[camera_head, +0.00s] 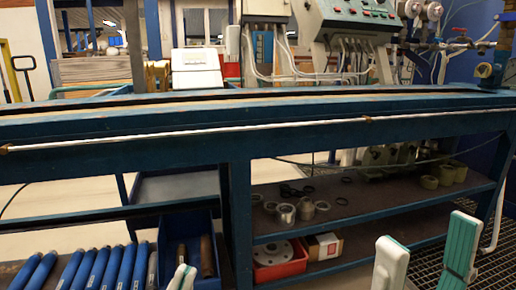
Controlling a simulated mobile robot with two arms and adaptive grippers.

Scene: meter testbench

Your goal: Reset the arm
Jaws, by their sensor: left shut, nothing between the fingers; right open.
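My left gripper (182,275) shows only its pale fingertips at the bottom edge, left of centre. The fingertips are together with nothing between them. My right gripper (426,236) is at the bottom right, in front of the bench's lower shelf and the floor grating. Its two white and green fingers stand wide apart, and nothing is between them. The wrists and most of both arms are out of view below the frame.
A long blue bench (180,128) crosses the view. A control panel (358,15) stands behind. Floor grating (430,270) lies at right.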

